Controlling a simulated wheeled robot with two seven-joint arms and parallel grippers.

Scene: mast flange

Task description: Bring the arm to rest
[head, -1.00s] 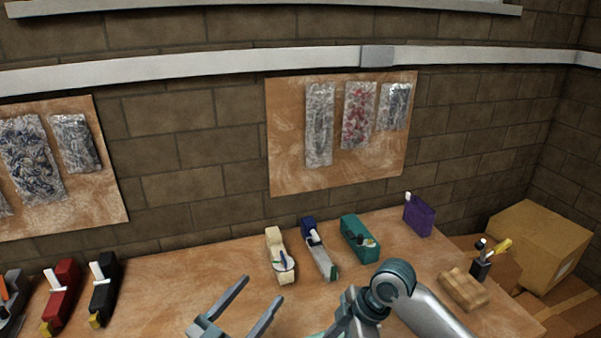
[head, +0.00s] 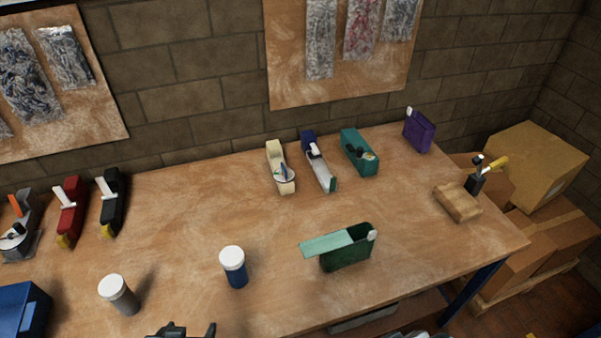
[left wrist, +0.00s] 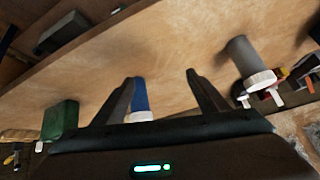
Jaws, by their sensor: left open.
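My left gripper shows only as a dark piece at the bottom edge of the head view (head: 182,331). In the left wrist view its two fingers (left wrist: 161,78) are spread apart with nothing held between them. A blue bottle with a white cap (head: 234,268) stands on the table beyond it; it also shows in the left wrist view (left wrist: 140,97), behind and beside one finger, apart from the grip. A grey bottle with a white cap (head: 119,295) stands to the left, and also shows in the left wrist view (left wrist: 243,57). My right gripper is not in view.
The wooden table (head: 190,220) has a clear middle. A green box with a raised lid (head: 345,252) stands right of the blue bottle. A blue bin (head: 22,312) is at the left edge. Several holders line the back, and a wooden block (head: 457,202) is at the right.

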